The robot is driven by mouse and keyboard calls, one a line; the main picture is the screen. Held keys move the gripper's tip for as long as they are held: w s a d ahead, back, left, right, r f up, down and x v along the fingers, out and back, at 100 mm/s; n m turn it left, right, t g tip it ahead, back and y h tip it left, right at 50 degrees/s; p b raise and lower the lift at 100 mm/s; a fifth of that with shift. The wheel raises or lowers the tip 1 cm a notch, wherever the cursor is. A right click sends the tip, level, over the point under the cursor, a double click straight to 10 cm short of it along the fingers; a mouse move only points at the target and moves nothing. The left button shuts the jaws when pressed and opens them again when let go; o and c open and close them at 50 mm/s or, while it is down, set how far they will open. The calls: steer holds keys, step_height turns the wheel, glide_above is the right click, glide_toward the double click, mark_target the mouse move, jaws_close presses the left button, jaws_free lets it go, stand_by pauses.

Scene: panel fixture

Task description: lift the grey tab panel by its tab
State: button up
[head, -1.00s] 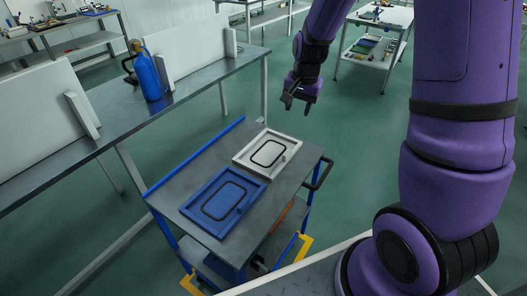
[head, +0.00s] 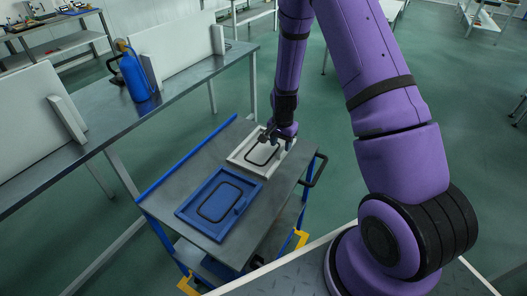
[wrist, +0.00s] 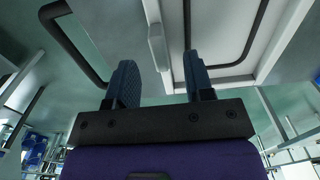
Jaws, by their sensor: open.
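The grey tab panel (head: 245,166), pale with a black rounded outline, lies on the cart top, behind the blue panel. My gripper (head: 276,140) is over its far right part, and the arm partly hides that part. In the wrist view, the panel (wrist: 225,25) fills the upper middle. Its tab (wrist: 157,46), a small pale upright bar, shows between the two fingertips of my open gripper (wrist: 160,60). The fingers stand apart on either side of the tab, with gaps. I cannot tell how deep the tab sits between them.
The blue panel (head: 198,221) with a similar black outline lies nearer on the cart top (head: 190,170). A black cart handle (head: 318,169) stands out at the right. A long bench (head: 175,100) with a blue bottle (head: 133,77) runs along the left.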

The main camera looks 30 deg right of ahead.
mark_target(282, 150)
steer(key=shift+d+f, duration=0.15)
steer(key=shift+f, duration=1.25)
steer(key=shift+d+f, duration=0.1)
steer(key=shift+f, duration=1.3)
jaws_close()
